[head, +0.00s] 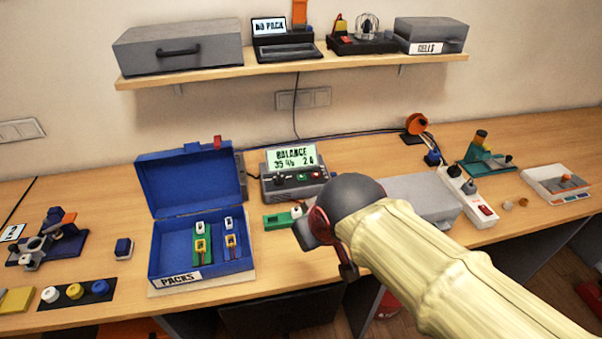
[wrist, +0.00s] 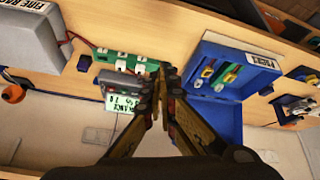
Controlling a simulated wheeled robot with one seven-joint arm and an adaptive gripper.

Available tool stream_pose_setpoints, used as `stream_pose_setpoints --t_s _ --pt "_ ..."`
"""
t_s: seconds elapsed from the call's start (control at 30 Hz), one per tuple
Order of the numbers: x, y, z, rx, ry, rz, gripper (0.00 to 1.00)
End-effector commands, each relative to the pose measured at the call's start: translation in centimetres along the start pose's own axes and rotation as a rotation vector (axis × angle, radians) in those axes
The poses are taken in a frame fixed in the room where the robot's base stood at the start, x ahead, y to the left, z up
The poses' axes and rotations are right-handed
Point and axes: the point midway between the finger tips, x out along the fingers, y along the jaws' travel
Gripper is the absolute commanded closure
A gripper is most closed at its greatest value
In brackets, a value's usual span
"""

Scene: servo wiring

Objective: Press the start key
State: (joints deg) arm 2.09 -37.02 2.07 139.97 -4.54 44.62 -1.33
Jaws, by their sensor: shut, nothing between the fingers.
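The charger (head: 290,180) stands on the bench with its lit screen reading "BALANCE". In the wrist view the charger screen (wrist: 121,103) appears upside down, and the fingers partly cover the body. My gripper (wrist: 161,75) is shut and empty, its tips in front of the charger's edge in that view; contact cannot be told.
The open blue PACKS box (head: 160,250) stands left of the charger, holding packs. A green board (wrist: 130,58) with white sockets lies in front of the charger. A grey case (head: 425,195) and a power strip (head: 465,195) are to the right. A shelf (head: 290,68) hangs above.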

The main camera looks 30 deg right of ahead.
Motion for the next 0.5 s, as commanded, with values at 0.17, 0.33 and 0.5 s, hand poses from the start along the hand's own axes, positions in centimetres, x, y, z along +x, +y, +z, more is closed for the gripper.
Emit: stream_pose_setpoints --t_s 0.17,0.33,0.5 --pt "1.7 5.1 -9.2 -0.105 0.040 0.106 1.00" --pt "5.4 9.6 -16.5 -0.244 0.088 0.171 1.00" --pt "10.2 13.0 -21.9 -0.391 0.135 0.188 1.00"
